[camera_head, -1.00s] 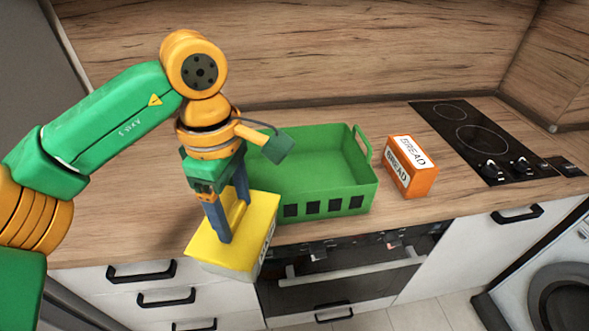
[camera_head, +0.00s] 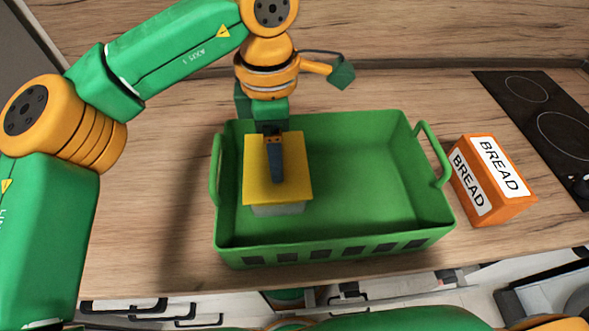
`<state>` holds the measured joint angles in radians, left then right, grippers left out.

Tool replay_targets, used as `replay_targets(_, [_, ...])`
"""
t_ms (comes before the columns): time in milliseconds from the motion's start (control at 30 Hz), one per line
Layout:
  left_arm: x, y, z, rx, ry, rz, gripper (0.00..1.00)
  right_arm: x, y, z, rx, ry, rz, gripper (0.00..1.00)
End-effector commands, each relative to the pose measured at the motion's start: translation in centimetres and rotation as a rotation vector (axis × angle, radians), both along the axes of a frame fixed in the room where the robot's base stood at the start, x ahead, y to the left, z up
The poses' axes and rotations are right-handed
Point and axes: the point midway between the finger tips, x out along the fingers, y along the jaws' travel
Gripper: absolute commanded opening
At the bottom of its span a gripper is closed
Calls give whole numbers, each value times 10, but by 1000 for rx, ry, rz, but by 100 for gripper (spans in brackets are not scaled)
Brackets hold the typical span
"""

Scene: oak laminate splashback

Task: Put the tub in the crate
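The tub (camera_head: 291,180) has a yellow lid and a pale grey body. It is within the left part of the green crate (camera_head: 335,249), as seen from above. I cannot tell whether its base touches the crate floor. My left gripper (camera_head: 276,178) comes down from the back and is shut on the tub at its lid; one dark finger shows, and the other is hidden. The crate stands on the worktop with its open top up, and its right part is empty. My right gripper is not in view.
An orange bread box (camera_head: 492,181) stands just right of the crate. A black hob (camera_head: 545,120) lies at the far right. The wooden worktop (camera_head: 160,200) is clear left of the crate. The worktop's front edge runs close to the crate's near side.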

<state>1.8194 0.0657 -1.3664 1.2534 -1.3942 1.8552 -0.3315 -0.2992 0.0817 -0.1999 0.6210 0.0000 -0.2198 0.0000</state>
Motion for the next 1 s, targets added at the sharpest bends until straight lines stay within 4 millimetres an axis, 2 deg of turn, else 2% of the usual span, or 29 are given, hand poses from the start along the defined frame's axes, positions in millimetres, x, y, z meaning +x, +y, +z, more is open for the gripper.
replay_targets(200, [0, 0, -39, 0, 3, 0, 0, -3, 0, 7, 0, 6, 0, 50])
replay_targets(300, [0, 0, -50, -2, 0, -1, 0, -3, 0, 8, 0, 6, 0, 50])
replay_targets(633, [0, 0, -56, -2, -2, -1, 0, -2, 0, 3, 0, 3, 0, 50])
replay_targets(667, [0, 0, -56, -1, -1, -1, 76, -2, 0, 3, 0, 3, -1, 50])
replay_targets(700, [0, 0, -55, -1, -1, -1, 87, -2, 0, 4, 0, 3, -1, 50])
replay_targets(767, [0, 0, -55, -1, -1, -1, 100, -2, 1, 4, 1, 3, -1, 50])
replay_targets(1000, [0, 0, -52, -1, -1, -1, 100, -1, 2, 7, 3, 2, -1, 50])
